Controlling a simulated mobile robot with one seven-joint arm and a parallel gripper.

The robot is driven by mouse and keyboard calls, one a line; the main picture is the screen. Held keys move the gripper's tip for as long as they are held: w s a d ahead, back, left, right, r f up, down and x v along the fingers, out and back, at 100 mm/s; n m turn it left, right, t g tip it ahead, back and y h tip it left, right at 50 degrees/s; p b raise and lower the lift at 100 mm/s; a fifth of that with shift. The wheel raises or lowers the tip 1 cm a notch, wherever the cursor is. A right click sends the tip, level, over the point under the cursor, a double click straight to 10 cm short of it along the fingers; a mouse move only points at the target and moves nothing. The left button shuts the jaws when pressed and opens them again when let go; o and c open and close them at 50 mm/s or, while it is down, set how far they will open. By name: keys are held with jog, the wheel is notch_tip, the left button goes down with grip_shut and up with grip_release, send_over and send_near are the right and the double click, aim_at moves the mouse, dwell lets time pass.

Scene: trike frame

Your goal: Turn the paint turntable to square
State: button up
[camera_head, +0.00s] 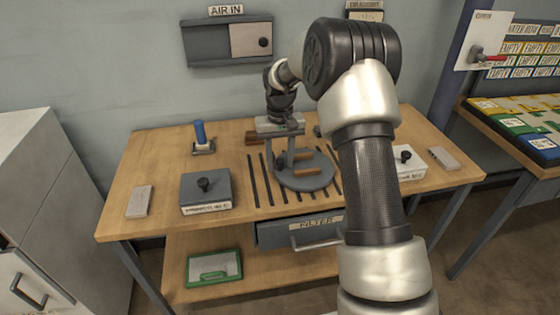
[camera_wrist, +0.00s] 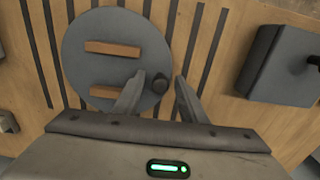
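The paint turntable (camera_head: 312,184) is a grey round disc on the wooden workbench, with two wooden strips on top. In the wrist view the turntable (camera_wrist: 85,45) shows the strips lying nearly level across the picture. A dark round knob (camera_wrist: 160,83) stands by the disc's lower right edge. My gripper (camera_wrist: 160,80) is open, pointing down, with one finger on each side of the knob. I cannot tell whether either finger touches it. In the head view my gripper (camera_head: 291,152) is over the turntable and partly hides it.
Dark slots run through the bench top under the disc. A grey box with a knob (camera_head: 206,190) stands left, a white box (camera_head: 407,163) right. A blue-handled tool (camera_head: 201,138) is at the back left. A filter drawer (camera_head: 300,231) is below the front edge.

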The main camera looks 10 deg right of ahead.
grip_shut()
